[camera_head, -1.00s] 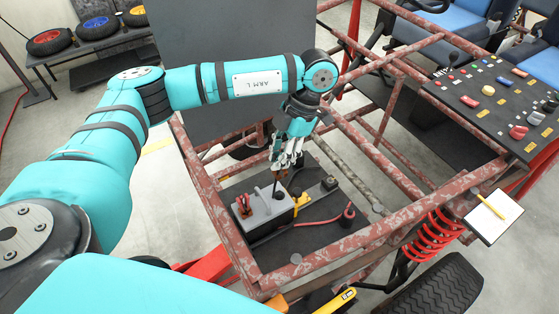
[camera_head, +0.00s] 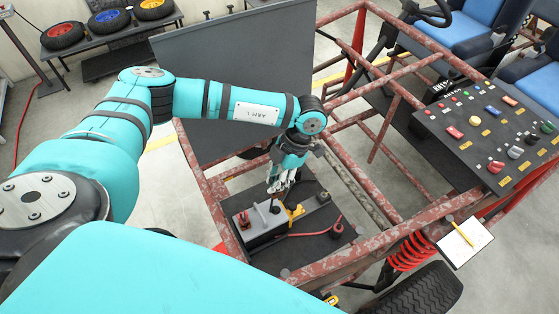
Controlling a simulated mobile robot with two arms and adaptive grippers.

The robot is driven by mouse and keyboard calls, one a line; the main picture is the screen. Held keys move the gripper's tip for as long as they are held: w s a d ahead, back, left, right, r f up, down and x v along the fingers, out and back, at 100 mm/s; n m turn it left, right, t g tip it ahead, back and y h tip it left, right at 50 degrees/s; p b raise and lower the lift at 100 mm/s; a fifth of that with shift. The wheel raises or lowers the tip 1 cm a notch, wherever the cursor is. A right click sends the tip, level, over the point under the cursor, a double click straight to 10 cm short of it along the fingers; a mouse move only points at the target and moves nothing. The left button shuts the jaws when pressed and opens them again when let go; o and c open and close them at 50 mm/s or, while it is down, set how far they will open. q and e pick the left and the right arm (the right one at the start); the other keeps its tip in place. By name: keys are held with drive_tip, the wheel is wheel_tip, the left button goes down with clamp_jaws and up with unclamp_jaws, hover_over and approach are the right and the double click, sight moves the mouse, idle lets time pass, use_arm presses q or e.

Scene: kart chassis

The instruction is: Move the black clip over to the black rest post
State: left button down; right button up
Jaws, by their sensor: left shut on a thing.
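My left gripper (camera_head: 274,189) is shut just above the grey battery (camera_head: 263,224), near its right-hand terminal. The black clip (camera_head: 275,207) is a small dark shape below the fingertips. It appears to be in their grip, at or just above the battery top; whether it touches the terminal is too small to tell. A short dark post (camera_head: 323,198), seemingly the black rest post, stands right of the battery on the dark board (camera_head: 300,254). My right gripper is not in view.
A red clip (camera_head: 243,218) sits on the battery's left end. A red cable (camera_head: 308,234) runs to another post (camera_head: 336,230). Red-brown frame tubes (camera_head: 218,222) surround the board. A control panel (camera_head: 490,130) and a clipboard (camera_head: 465,242) are at right.

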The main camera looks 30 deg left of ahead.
use_arm(q)
drive_tip(key=shift+w+f, duration=0.1)
drive_tip(key=shift+w, duration=0.05)
drive_tip(key=shift+w+a+b, duration=0.1)
drive_tip(key=shift+w+b, duration=0.2)
drive_tip(key=shift+b, duration=0.2)
drive_tip(key=w+a+m+t+y+b, duration=0.25)
drive_tip(key=w+m+b, duration=0.35)
drive_tip(key=w+b, duration=1.1)
drive_tip(key=f+m+t+b, duration=0.1)
drive_tip(key=f+m+b, duration=0.1)
drive_tip(key=f+m, duration=0.1)
drive_tip(key=w+f+m+t+b, duration=0.1)
drive_tip(key=f+m+b, duration=0.2)
drive_tip(key=f+m, duration=0.1)
drive_tip(key=f+m+t+h+b, duration=0.1)
drive_tip(key=f+m+t+b, duration=0.1)
drive_tip(key=m, duration=0.3)
drive_tip(key=shift+b+x, duration=0.55)
drive_tip(key=shift+x, duration=0.4)
drive_tip(key=shift+w+a+f+b, duration=0.1)
drive_tip(key=shift+w+f+b, duration=0.15)
drive_tip(key=shift+f+b, duration=0.4)
drive_tip(key=shift+f+b, duration=0.6)
drive_tip(key=shift+f, duration=0.7)
drive_tip(key=c, duration=1.2)
unclamp_jaws()
